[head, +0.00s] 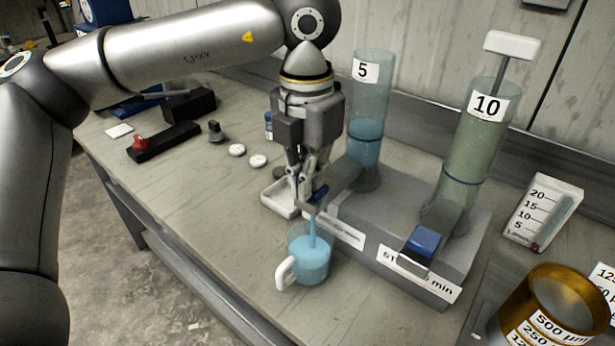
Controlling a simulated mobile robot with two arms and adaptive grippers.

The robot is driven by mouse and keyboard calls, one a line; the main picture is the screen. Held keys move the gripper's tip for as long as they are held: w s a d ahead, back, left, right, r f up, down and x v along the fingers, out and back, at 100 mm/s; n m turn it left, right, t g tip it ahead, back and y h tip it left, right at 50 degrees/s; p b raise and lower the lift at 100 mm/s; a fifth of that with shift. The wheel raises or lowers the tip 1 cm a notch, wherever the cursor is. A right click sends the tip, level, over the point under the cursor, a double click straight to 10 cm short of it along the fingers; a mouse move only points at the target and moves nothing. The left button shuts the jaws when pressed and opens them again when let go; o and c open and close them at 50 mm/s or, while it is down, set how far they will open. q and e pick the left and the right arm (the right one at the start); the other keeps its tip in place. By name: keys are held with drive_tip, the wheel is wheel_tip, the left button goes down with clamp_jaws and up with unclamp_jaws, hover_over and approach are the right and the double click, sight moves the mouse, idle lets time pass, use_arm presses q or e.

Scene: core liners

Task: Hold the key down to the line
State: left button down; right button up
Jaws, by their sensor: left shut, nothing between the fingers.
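My left gripper (308,195) is shut and empty. It points down over the left blue key (320,194) of the grey dispenser (415,240), with its fingertips at the key; they partly hide it. A blue stream (312,228) runs down below it into a clear cup (309,258) with a white handle, which holds blue liquid. The cylinder marked 5 (367,105) holds blue liquid. The cylinder marked 10 (471,150) holds greenish liquid and has a white-topped plunger. The right blue key (424,240) has nothing on it. A line on the cup is too small to tell. My right gripper is not in view.
A white tray (277,202) sits behind the cup. White discs (237,150) and a black block with a red knob (160,141) lie at the back left. A scale card (543,212) and a brass sieve (553,300) stand at the right. The bench front left is clear.

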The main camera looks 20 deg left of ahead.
use_arm(q)
drive_tip(key=shift+s+f, duration=0.25)
drive_tip(key=shift+f, duration=0.3)
drive_tip(key=r+p, duration=0.2)
drive_tip(key=r, duration=0.1)
drive_tip(key=r+p, duration=0.1)
drive_tip(key=shift+w+r, duration=0.3)
drive_tip(key=shift+w, duration=0.05)
wheel_tip(320, 180, up, 10)
drive_tip(key=b, duration=0.1)
drive_tip(key=shift+s+r, duration=0.15)
drive_tip(key=shift+r, duration=0.1)
